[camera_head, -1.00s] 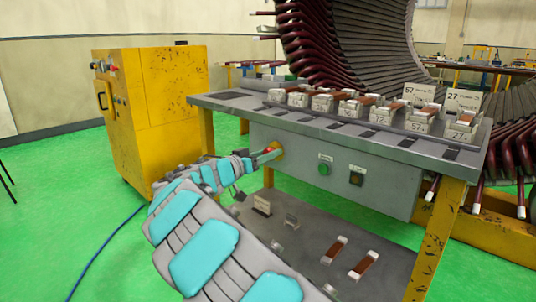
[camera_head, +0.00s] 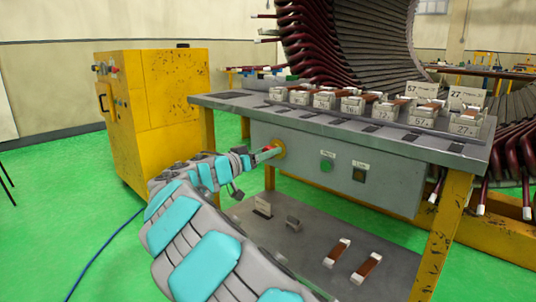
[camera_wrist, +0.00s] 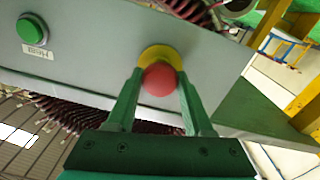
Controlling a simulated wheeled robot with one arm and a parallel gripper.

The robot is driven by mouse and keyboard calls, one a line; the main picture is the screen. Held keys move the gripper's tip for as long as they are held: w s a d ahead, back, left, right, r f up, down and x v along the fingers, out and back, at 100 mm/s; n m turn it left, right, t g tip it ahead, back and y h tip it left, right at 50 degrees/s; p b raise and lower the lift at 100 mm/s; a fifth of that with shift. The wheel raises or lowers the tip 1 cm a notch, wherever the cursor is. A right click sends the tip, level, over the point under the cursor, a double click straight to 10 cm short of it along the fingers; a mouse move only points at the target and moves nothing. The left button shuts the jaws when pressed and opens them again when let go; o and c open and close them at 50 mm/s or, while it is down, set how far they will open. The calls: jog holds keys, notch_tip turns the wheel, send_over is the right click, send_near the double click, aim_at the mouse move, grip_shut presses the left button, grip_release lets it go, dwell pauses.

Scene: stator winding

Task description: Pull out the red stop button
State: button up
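The red stop button (camera_wrist: 160,80) has a round red head on a yellow ring (camera_wrist: 158,54), on the front panel of the grey workbench (camera_head: 330,133). In the wrist view my gripper (camera_wrist: 160,74) points at the panel with one green finger on each side of the red head. Narrow gaps seem to show between the fingers and the head, so it looks open around the button without clear contact. In the head view my gripper (camera_head: 267,154) reaches the yellow ring (camera_head: 280,147), and the fingers partly hide the red head.
A green button (camera_head: 326,166) and a dark switch (camera_head: 359,172) sit right of the stop button on the panel. The bench's lower shelf (camera_head: 310,245) lies below my arm. A yellow cabinet (camera_head: 165,90) stands at left. Open green floor (camera_head: 50,205) lies left of my arm.

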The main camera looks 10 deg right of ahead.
jog(key=o, duration=0.4)
jog(key=shift+s+a, duration=0.1)
jog(key=v, duration=0.7)
jog(key=shift+s+a+b, duration=0.2)
jog(key=shift+a+b, duration=0.1)
jog(key=shift+b, duration=0.05)
jog(key=shift+d, duration=0.15)
